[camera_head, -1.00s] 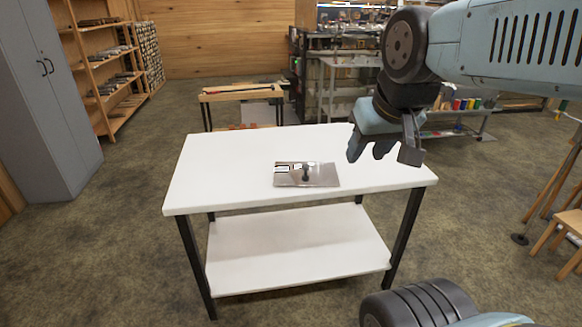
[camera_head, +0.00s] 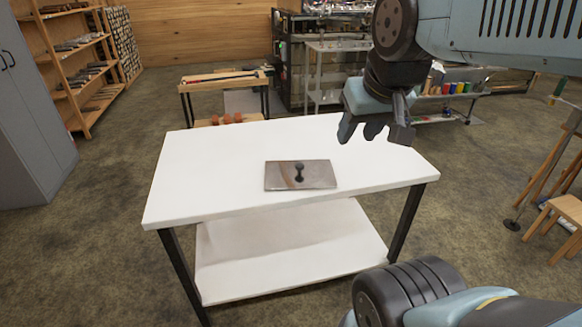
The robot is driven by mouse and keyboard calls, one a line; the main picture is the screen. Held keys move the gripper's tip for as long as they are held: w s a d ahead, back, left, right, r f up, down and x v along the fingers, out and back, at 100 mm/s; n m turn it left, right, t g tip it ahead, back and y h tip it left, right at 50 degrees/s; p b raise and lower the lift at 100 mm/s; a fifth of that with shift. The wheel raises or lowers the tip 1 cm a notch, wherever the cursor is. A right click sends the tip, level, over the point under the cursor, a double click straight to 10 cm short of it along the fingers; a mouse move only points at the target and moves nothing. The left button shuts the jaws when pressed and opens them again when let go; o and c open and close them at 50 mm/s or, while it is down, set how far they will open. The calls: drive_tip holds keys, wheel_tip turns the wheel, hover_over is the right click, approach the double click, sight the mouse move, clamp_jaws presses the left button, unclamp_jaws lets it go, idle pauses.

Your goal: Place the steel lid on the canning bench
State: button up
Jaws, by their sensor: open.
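The steel lid (camera_head: 322,176) is a flat, rectangular metal plate with a dark knob in its middle. It lies flat on the white top of the canning bench (camera_head: 205,181), near the front edge and a little right of centre. My gripper (camera_head: 373,133) is open and empty, with its fingers pointing down. In the picture it is over the right back part of the bench top, above and to the right of the lid, apart from it. Its exact height over the bench is hard to tell.
The bench has dark legs and a bare white lower shelf (camera_head: 290,262). A wooden stool (camera_head: 566,209) stands at the right. A small wooden workbench (camera_head: 222,82) and dark metal racks stand behind. A grey cabinet (camera_head: 32,125) is at the left. Most of the bench top is clear.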

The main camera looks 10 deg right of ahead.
drive_tip(key=shift+d, duration=0.1)
drive_tip(key=shift+o, duration=1.6)
drive_tip(key=shift+w+f, duration=0.1)
drive_tip(key=shift+f, duration=0.1)
drive_tip(key=w+a+f+m+g+y, duration=0.1)
drive_tip(key=w+f+m+y, duration=0.1)
drive_tip(key=w+a+f+m+g+y, duration=0.1)
drive_tip(key=w+a+f+m+y, duration=0.1)
drive_tip(key=f, duration=0.1)
drive_tip(key=w+a+f+m+g+y, duration=0.1)
drive_tip(key=w+a+f+m+y, duration=0.1)
drive_tip(key=shift+w+a+f+m+g, duration=0.15)
drive_tip(key=shift+w+f+m+g, duration=0.1)
drive_tip(key=shift+m+g, duration=0.15)
drive_tip(key=m+t+y, duration=0.1)
drive_tip(key=m+t, duration=0.8)
drive_tip(key=m, duration=1.3)
approach(302, 166)
drive_tip(key=x, duration=1.1)
